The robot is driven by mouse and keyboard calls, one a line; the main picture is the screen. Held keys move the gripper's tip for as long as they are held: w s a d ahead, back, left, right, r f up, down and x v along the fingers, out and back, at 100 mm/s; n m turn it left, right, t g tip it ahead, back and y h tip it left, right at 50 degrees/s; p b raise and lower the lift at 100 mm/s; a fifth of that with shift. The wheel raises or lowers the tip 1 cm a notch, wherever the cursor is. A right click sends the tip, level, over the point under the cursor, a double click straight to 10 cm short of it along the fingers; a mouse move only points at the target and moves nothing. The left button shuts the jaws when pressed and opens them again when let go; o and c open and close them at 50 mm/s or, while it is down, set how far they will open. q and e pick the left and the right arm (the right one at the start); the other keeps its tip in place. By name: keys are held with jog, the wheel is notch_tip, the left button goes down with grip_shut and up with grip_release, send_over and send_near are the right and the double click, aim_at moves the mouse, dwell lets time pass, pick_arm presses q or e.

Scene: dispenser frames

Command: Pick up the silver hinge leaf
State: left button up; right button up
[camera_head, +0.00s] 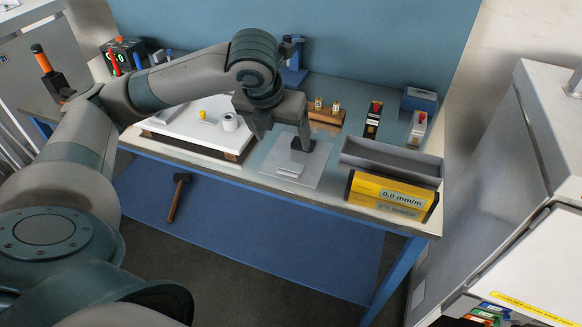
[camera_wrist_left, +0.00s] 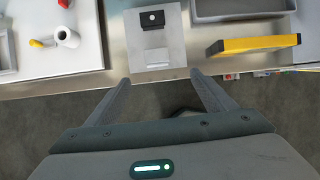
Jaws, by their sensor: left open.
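A small flat silver piece, which looks like the hinge leaf (camera_head: 290,169), lies on a pale grey square plate (camera_head: 308,178) at the bench front. In the left wrist view the silver piece (camera_wrist_left: 157,56) lies near the plate's near edge. A black block (camera_wrist_left: 153,19) with a white dot is just beyond it. My left gripper (camera_head: 283,143) is open and empty above the plate area. In the left wrist view its fingertips (camera_wrist_left: 161,81) are spread at the bench edge, short of the silver piece. One finger partly hides the black block in the head view. My right gripper is not seen.
A grey open tray (camera_head: 390,166) and a yellow box with a readout (camera_head: 392,195) stand right of the plate. A white board (camera_head: 190,140) with a white roll (camera_head: 230,121) is on the left. A wooden block (camera_head: 326,117) stands behind.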

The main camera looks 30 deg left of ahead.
pick_arm(q)
jog(key=shift+a+r, duration=0.35)
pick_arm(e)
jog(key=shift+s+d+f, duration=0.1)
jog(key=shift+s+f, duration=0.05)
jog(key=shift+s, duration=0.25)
pick_arm(q)
jog(key=shift+f, duration=0.1)
jog(key=p, duration=0.2)
send_over(291, 168)
jog(key=s, duration=0.2)
notch_tip(291, 168, down, 11)
jog(key=shift+s+d+f, duration=0.1)
jog(key=shift+s+d, duration=0.05)
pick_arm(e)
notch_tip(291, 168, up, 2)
